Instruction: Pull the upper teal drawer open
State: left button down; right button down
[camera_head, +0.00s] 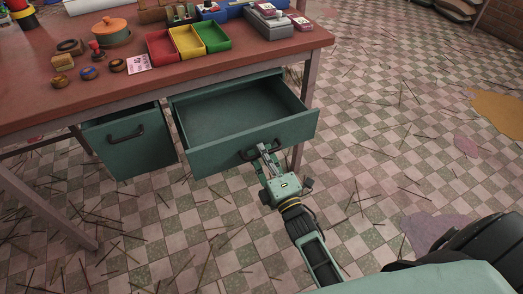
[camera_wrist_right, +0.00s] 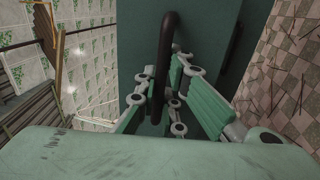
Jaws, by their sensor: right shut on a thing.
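The upper teal drawer (camera_head: 232,115) is pulled out from under the red-brown table, and its inside looks empty. Its dark bar handle (camera_head: 262,151) is on the front panel. My right gripper (camera_head: 266,153) is shut on this handle. In the right wrist view, the dark handle (camera_wrist_right: 165,60) runs between the fingers of my right gripper (camera_wrist_right: 170,95), in front of the teal drawer front (camera_wrist_right: 208,30). My left gripper is not in view.
A second teal drawer front (camera_head: 128,140) with a dark handle is left of the open drawer. Red, yellow and green trays (camera_head: 186,41), a lidded pot (camera_head: 112,32) and small items stand on the table (camera_head: 60,95). Thin sticks litter the checkered floor (camera_head: 370,130).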

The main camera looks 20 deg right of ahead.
jog(key=c, duration=2.1)
grip_release()
jog(key=shift+s+f, duration=0.1)
jog(key=shift+s, duration=0.05)
jog(key=s, duration=0.4)
jog(key=s+f, duration=0.1)
jog(key=s, duration=0.2)
jog(key=s+f, duration=0.1)
jog(key=s, duration=0.3)
jog(key=shift+s+d, duration=0.2)
jog(key=shift+s, duration=0.1)
